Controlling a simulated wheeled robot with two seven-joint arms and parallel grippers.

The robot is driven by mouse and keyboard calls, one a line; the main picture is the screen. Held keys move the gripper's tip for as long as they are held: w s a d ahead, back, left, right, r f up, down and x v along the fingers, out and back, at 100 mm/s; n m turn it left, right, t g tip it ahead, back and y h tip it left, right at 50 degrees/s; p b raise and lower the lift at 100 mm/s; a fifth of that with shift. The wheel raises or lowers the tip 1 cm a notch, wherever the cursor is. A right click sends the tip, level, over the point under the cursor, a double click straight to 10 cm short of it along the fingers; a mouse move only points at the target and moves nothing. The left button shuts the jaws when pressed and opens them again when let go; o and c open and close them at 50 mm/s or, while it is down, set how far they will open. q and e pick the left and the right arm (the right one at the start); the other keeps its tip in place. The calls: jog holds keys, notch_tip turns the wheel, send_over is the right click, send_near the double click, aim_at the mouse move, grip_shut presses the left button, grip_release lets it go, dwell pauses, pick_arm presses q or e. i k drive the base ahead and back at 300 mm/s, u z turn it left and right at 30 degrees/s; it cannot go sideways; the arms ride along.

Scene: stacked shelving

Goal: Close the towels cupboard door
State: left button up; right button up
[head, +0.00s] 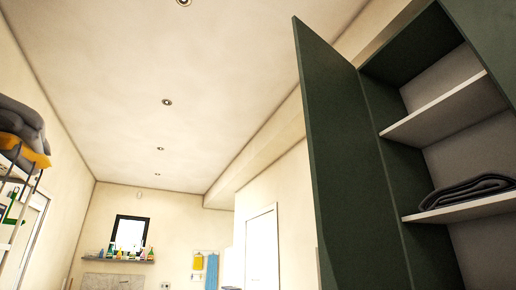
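The dark green cupboard (387,130) stands at the right of the head view, with pale inner shelves. Its door (350,165) stands open, hinged on the cupboard's left side and swung out to the left. A dark folded towel (468,191) lies on the lower visible shelf (470,209). The upper visible shelf (445,108) looks empty. The bottoms of the door and cupboard are cut off by the frame. Neither of my grippers is in view.
At the left edge, a rack (22,172) holds dark and yellow folded cloths (22,130). A far wall has a small window (131,232), a shelf of bottles (118,261) and hanging cloths (212,270). A white door (262,250) is beyond the cupboard. The floor is out of view.

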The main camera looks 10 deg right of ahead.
aim_at(360, 245)
jog(key=u, duration=0.5)
jog(key=i, duration=2.05)
jog(key=z, duration=2.1)
